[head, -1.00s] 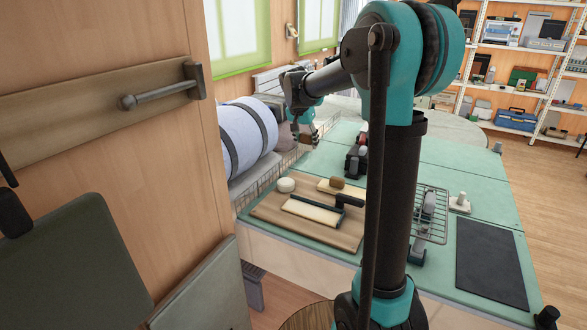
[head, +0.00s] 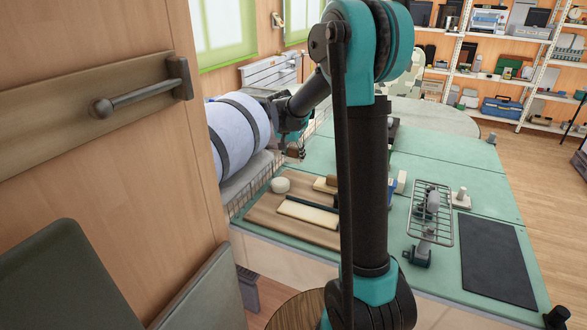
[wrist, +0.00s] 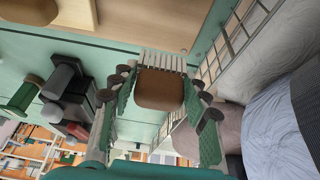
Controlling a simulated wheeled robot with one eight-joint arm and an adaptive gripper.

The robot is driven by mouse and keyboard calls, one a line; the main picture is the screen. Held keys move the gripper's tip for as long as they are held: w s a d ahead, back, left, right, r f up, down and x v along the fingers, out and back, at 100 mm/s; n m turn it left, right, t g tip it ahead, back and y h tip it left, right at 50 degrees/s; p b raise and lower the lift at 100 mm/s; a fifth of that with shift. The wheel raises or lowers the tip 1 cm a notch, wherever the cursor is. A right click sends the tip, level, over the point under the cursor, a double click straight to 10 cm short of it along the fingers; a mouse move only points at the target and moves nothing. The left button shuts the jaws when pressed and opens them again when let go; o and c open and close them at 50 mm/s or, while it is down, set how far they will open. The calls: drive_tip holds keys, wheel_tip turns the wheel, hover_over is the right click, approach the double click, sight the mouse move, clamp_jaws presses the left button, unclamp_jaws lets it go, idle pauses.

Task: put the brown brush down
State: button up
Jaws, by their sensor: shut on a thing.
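The brown brush (wrist: 160,90), a brown block with pale bristles along its far edge, sits between the two green-padded fingers of my gripper (wrist: 160,78) in the wrist view. My gripper is shut on it. In the head view my gripper (head: 294,153) hangs above the far left edge of the green table (head: 440,155), beyond the wooden board. The brush is small and partly hidden there. In the wrist view the table lies beyond the brush; I cannot tell the exact height of the gap.
The wooden board (head: 268,215) holds a white round thing (head: 280,185) and a cream block (head: 308,214). A wire rack (head: 432,205) and a dark mat (head: 497,260) lie to the right. A wire crate edge (wrist: 228,48) and a blue-grey roll (wrist: 270,115) are close to my gripper.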

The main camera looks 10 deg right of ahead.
sight(293, 163)
drive_tip(key=shift+f, duration=3.05)
drive_tip(key=shift+f, duration=0.1)
drive_tip(key=o, duration=1)
drive_tip(key=v, duration=1.2)
drive_tip(key=shift+d, duration=0.1)
